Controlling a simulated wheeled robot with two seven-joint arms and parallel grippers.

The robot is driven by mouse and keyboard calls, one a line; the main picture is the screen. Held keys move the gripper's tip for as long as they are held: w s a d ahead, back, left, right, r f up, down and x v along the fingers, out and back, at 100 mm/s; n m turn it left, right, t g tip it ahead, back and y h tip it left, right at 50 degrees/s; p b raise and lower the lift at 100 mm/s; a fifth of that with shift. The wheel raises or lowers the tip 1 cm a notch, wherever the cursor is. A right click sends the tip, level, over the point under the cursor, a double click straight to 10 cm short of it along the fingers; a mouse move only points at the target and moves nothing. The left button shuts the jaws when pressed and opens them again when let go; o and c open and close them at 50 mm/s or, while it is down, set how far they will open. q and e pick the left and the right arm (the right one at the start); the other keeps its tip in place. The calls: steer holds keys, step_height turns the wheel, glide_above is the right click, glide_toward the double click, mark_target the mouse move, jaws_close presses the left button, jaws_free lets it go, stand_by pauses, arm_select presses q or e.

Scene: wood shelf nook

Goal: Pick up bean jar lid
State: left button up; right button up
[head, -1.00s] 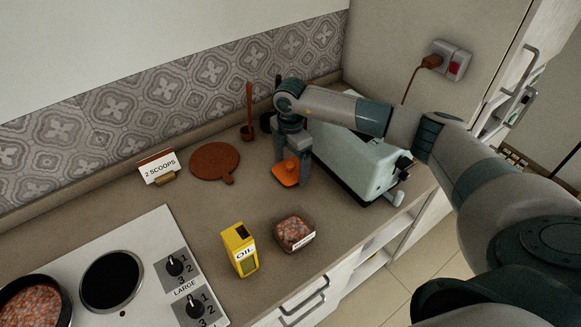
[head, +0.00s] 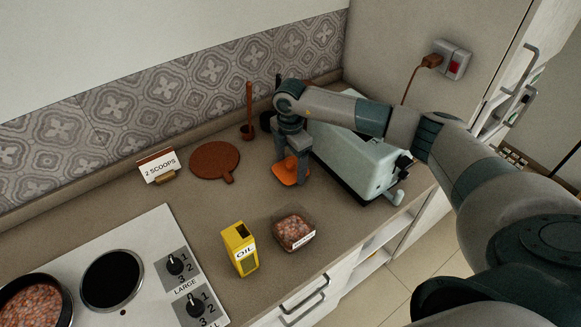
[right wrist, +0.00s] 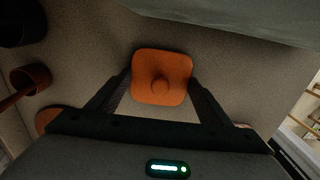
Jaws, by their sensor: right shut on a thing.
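The bean jar lid is an orange rounded-square lid with a round knob (head: 288,174), at the counter's back right. My right gripper (head: 292,170) points down at it, with a finger on each side. In the right wrist view the lid (right wrist: 161,66) sits between the two fingertips (right wrist: 160,84), and the gripper is shut on it. I cannot tell whether the lid touches the counter. A clear square jar of reddish-brown beans (head: 293,231), with a white label, stands open near the front edge. My left gripper is not in view.
A pale green appliance (head: 362,160) stands close right of the gripper. A yellow oil box (head: 240,249) is left of the jar. A round brown board (head: 213,160), a "2 SCOOPS" sign (head: 159,165) and a hob (head: 140,255) lie further left. The counter between is clear.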

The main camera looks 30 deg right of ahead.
mark_target(290, 163)
step_height(290, 163, up, 9)
steer(key=b, duration=0.4)
steer(key=shift+r, duration=0.5)
steer(key=s+a+r+n+p, duration=0.1)
steer(key=s+a+n, duration=0.3)
steer(key=s+n, duration=0.5)
steer(key=s+a+r+n+p, duration=0.1)
steer(key=s+a+r+n, duration=0.2)
steer(key=s+n, duration=0.6)
steer(key=shift+s+a+p, duration=0.4)
steer(key=shift+a, duration=0.7)
steer(key=shift+f, duration=0.25)
